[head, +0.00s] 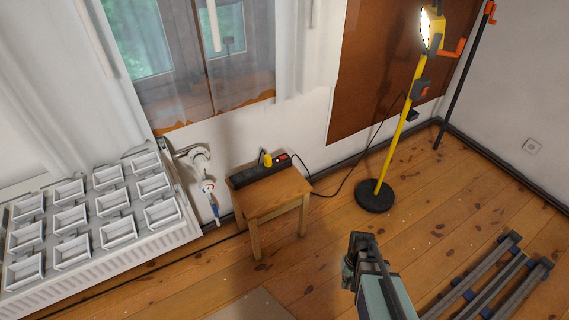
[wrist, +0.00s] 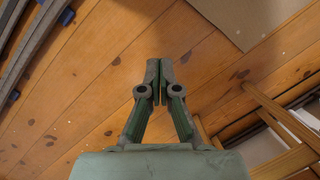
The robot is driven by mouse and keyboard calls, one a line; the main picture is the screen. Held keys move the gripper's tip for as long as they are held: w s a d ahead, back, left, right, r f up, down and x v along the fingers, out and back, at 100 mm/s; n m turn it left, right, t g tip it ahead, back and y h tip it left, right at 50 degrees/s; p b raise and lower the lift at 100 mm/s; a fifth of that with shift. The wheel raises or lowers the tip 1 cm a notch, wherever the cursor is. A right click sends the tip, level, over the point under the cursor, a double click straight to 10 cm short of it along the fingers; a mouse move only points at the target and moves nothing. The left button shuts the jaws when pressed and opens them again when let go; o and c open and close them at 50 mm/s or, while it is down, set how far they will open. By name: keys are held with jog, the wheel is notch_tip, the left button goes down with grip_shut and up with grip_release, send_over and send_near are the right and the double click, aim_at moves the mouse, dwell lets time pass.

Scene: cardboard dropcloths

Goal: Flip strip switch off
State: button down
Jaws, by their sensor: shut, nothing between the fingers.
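A black power strip (head: 262,172) lies on the small wooden stool (head: 270,197) by the wall. A red switch (head: 281,157) shows at its right end, and a yellow plug (head: 267,160) is in it near the middle. Whether the switch is on or off is too small to tell. My gripper (head: 362,240) is in front of the stool and to its right in the head view, apart from the strip. In the wrist view my gripper (wrist: 160,72) is shut and empty, above the floorboards. The strip is not in the wrist view.
A yellow work lamp (head: 405,130) on a round black base stands right of the stool, with a cable running toward the strip. A radiator with white trays (head: 85,225) is at left. Dark rails (head: 490,280) lie at lower right.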

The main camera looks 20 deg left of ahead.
jog(key=w+a+n+t+y+b, duration=0.15)
jog(key=w+a+b, duration=0.5)
jog(key=w, duration=0.75)
jog(key=w+a+r+n+t+y+b, duration=0.2)
jog(key=w+a+r+t+b, duration=0.1)
jog(key=w+a+r, duration=0.8)
jog(key=w+a+r+n+t+y+b, duration=0.3)
jog(key=w+a+r, duration=0.8)
jog(key=w, duration=0.5)
jog(key=shift+a+r, duration=0.2)
jog(key=shift+r, duration=0.35)
jog(key=shift+w+f+n+t, duration=0.1)
jog(key=shift+f+n+t, duration=0.05)
jog(key=shift+n+t, duration=0.1)
jog(key=b, duration=0.2)
send_near(281, 156)
jog(key=w+a, duration=0.2)
jog(key=shift+w+a, duration=0.25)
jog(key=shift+a, duration=0.05)
jog(key=f, duration=0.2)
jog(key=shift+a+f+b, duration=0.25)
jog(key=shift+a+b, duration=0.05)
jog(key=shift+b, duration=0.05)
jog(key=shift+s+a+f, duration=0.1)
jog(key=shift+f, duration=0.85)
